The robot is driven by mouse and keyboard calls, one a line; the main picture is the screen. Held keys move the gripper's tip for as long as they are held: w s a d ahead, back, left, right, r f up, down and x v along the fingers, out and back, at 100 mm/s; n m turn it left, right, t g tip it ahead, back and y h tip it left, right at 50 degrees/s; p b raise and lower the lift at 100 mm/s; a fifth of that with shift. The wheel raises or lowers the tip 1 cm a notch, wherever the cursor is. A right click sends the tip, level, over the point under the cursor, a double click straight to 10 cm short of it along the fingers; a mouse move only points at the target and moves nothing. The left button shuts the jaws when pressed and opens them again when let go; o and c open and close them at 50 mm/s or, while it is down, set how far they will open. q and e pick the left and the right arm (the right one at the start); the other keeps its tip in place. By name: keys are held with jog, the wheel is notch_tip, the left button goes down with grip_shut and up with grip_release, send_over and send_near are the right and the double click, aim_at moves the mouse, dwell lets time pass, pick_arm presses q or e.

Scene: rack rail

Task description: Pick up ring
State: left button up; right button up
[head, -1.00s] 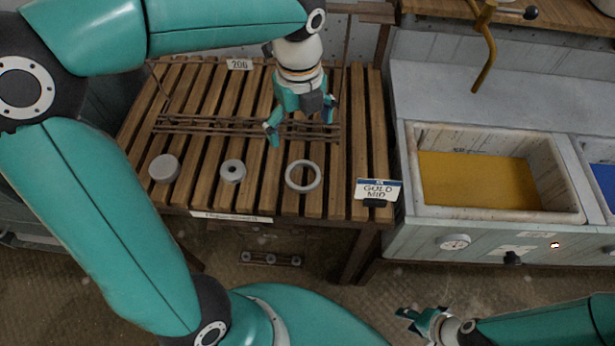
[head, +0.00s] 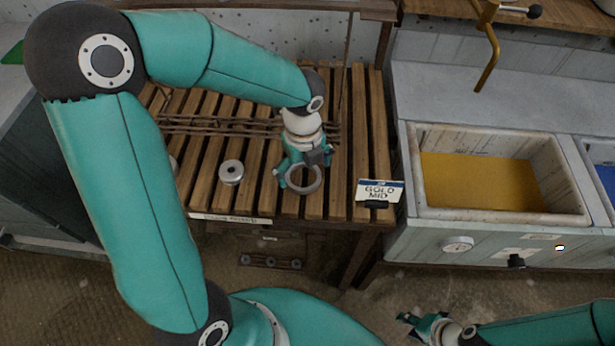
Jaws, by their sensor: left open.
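The ring (head: 304,189) is a thin grey hoop lying on the slatted wooden rack near its front edge, in the head view. My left gripper (head: 298,181) is over the ring from behind, pointing down, with its fingers open. One finger is at the ring's left side; the other is partly hidden by the gripper body. The gripper hides the ring's far part, and I cannot tell whether a finger touches it. My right gripper (head: 424,326) is at the bottom, low and away from the rack; its jaws are too small to judge.
A thick grey washer-like piece (head: 231,173) lies left of the ring. A grey disc (head: 174,165) is mostly hidden behind my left arm. The GOLD MID sign (head: 380,191) stands on the right. A basin of gold liquid (head: 420,207) is further right. Rails (head: 200,125) cross the rack behind.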

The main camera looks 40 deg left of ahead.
pick_arm(q)
jog(key=shift+f, duration=0.25)
jog(key=c, duration=1.1)
jog(key=shift+o, duration=0.2)
jog(key=shift+r, duration=0.15)
